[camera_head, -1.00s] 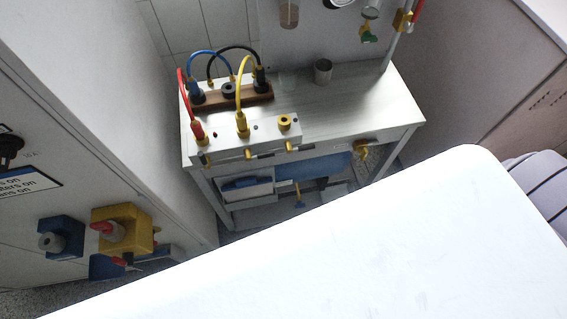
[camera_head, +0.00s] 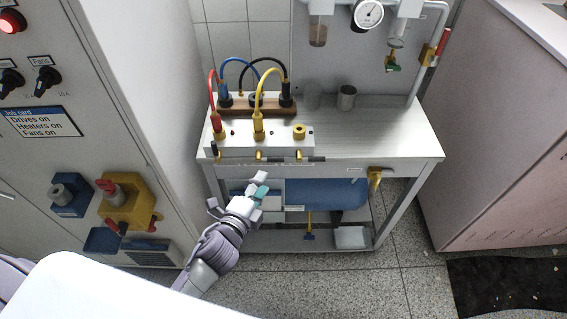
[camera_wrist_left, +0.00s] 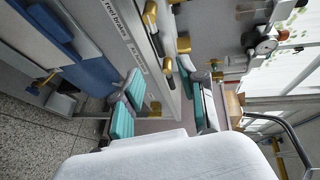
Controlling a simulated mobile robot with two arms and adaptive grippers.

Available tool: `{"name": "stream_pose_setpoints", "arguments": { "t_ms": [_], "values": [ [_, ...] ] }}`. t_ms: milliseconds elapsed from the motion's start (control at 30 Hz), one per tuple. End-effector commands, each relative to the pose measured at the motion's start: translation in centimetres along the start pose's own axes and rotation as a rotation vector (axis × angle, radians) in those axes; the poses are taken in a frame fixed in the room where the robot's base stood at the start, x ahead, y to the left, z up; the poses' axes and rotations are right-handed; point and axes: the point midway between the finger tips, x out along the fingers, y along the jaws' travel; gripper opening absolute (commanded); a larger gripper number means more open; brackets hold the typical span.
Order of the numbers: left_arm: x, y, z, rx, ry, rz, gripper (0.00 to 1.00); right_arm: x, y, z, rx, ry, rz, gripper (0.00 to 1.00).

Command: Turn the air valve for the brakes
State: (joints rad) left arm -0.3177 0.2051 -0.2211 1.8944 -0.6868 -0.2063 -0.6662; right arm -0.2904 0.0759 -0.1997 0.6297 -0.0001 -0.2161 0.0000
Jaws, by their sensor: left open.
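Two small yellow valves with dark lever handles sit on the front edge of the bench, a left one (camera_head: 258,156) and a right one (camera_head: 299,155). In the left wrist view, yellow fittings (camera_wrist_left: 183,45) show along this edge, beside a label strip (camera_wrist_left: 123,27) that seems to read "reel brakes". I cannot tell which valve the label belongs to. My left gripper (camera_head: 259,186) is in front of the bench, below the left valve and apart from it. Its teal-padded fingers (camera_wrist_left: 163,98) are spread and empty. My right gripper is out of view.
The metal bench (camera_head: 385,140) carries a white box with plugged cables and a grey cup (camera_head: 347,97). A yellow fitting (camera_head: 375,180) hangs under its right front. A control cabinet (camera_head: 145,60) stands left. Floor (camera_head: 330,265) is free before the bench.

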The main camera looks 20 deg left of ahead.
Motion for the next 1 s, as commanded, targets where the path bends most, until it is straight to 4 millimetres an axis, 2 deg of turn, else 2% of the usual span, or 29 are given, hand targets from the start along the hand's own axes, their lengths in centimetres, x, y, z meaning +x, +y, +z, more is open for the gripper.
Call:
{"name": "stream_pose_setpoints", "arguments": {
  "t_ms": [133, 300, 500, 700, 933, 1000],
  "values": [
    [3.4, -0.1, -0.1, -0.003, 0.0, -0.001, 0.41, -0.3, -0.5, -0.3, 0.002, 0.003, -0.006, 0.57],
    [7.0, -0.1, 0.0, -0.005, 0.0, 0.0, 0.41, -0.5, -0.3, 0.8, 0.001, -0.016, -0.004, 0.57],
    [9.7, 0.1, -0.1, -0.005, 0.0, 0.001, 0.41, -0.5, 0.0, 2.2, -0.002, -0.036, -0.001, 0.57],
    [10.7, 0.1, 0.0, -0.005, 0.0, 0.002, 0.41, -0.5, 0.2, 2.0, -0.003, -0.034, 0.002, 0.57],
    [10.7, 0.1, 0.0, -0.005, 0.0, 0.002, 0.41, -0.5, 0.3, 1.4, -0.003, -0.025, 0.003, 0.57],
    [10.7, 0.1, 0.0, -0.005, 0.0, 0.002, 0.31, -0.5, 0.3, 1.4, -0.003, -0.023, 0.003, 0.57]
  ]
}}
